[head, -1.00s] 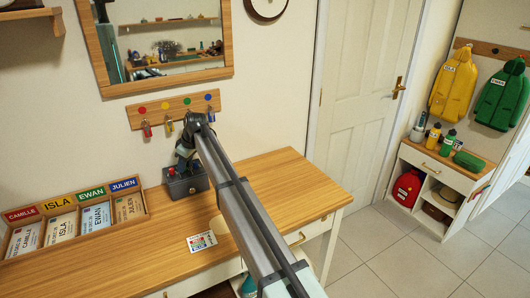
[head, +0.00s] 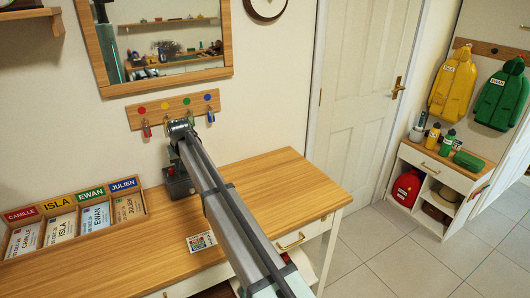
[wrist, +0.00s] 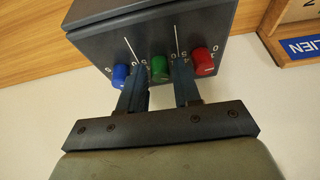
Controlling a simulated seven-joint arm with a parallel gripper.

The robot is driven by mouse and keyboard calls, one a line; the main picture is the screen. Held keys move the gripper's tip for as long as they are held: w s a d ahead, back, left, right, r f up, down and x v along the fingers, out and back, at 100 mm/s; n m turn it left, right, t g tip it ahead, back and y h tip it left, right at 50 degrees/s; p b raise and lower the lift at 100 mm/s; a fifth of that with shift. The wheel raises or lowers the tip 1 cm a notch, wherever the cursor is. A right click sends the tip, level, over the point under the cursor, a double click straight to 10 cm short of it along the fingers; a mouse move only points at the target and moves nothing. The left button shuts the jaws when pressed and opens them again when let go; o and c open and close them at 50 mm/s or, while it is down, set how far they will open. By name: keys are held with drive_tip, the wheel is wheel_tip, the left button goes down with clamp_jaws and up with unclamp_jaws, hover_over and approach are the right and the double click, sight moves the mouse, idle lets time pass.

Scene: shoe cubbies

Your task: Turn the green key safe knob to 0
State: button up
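The key safe (head: 181,188) is a dark grey box on the wooden desk, partly hidden behind my arm in the head view. The wrist view shows its front (wrist: 210,45) upside down, with a blue knob (wrist: 121,75), a green knob (wrist: 159,68) and a red knob (wrist: 203,62) in a row. My gripper (wrist: 160,84) is open, with one finger on each side of the green knob. Gaps show between knob and fingers. The fingers hide some scale digits, and I cannot tell where the green knob points.
The blue and red knobs sit close outside the fingers. A name-card tray (head: 75,222) stands left on the desk (head: 285,195), and a colour-marked card (head: 201,241) lies in front. Keys hang on a rack (head: 174,107) above. The desk's right side is clear.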

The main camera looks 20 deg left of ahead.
drive_tip(key=m, duration=0.2)
drive_tip(key=m+h, duration=0.1)
drive_tip(key=m, duration=0.1)
drive_tip(key=shift+s+a+m+t+h, duration=0.1)
drive_tip(key=shift+a+m+t+h, duration=0.05)
drive_tip(key=shift+m+t+h, duration=0.2)
drive_tip(key=s+r+n+y, duration=0.1)
drive_tip(key=s+r+n, duration=0.2)
drive_tip(key=r, duration=0.3)
drive_tip(key=s+r+n+y, duration=0.1)
drive_tip(key=s+r+n, duration=0.2)
drive_tip(key=r, duration=0.4)
drive_tip(key=w+d+f+m, duration=0.1)
drive_tip(key=w+d+f, duration=0.2)
drive_tip(key=w+d, duration=0.3)
drive_tip(key=w+d+f+m, duration=0.1)
drive_tip(key=w+d+f, duration=0.3)
drive_tip(key=d, duration=0.9)
drive_tip(key=w+d+f+m, duration=0.1)
drive_tip(key=w+d+f, duration=0.2)
drive_tip(key=w+d, duration=0.6)
drive_tip(key=shift+w+d+f, duration=0.2)
drive_tip(key=shift+w+d, duration=0.15)
drive_tip(key=shift+d, duration=0.25)
